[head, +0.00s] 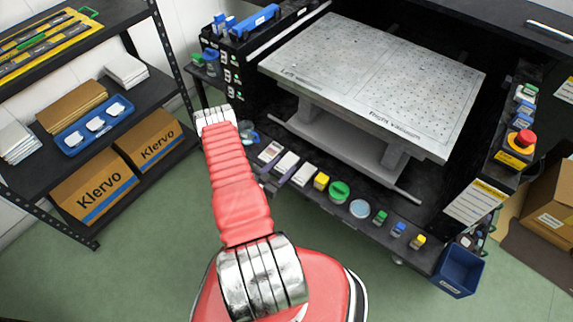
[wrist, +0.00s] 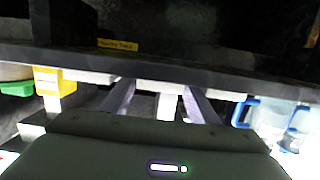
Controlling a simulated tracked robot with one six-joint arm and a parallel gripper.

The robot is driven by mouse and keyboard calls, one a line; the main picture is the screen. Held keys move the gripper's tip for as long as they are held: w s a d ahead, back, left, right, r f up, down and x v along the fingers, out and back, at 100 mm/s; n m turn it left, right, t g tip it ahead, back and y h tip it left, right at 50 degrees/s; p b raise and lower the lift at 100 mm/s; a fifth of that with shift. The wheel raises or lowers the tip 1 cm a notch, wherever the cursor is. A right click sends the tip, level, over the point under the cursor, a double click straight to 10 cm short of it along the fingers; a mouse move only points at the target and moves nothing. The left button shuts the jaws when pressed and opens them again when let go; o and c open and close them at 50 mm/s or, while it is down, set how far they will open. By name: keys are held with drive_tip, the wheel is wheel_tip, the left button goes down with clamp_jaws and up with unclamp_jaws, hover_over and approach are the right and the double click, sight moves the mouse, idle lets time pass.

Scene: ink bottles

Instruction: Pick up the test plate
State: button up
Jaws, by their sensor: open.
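Three white blocks stand in a row on the front shelf, and I cannot tell for certain which is the test plate. In the head view the middle white block (head: 287,163) is by the tips of my gripper (head: 279,176). In the wrist view the two fingers of my gripper (wrist: 160,98) are spread, with a white piece (wrist: 166,104) showing between them. I cannot tell whether they touch it. My red arm covers part of the shelf's left end.
A yellow block (head: 321,181), a green round item (head: 339,191) and a pale disc (head: 360,208) stand to the right on the shelf. A clear jug with blue trim (wrist: 280,117) is at the right in the wrist view. The perforated table (head: 380,75) overhangs behind.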

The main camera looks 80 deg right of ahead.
sight(282, 167)
drive_tip(key=c, duration=0.9)
drive_tip(key=shift+o, duration=0.2)
drive_tip(key=shift+r, duration=0.2)
wheel_tip(282, 167, up, 10)
drive_tip(key=shift+f, duration=0.15)
idle(0.6)
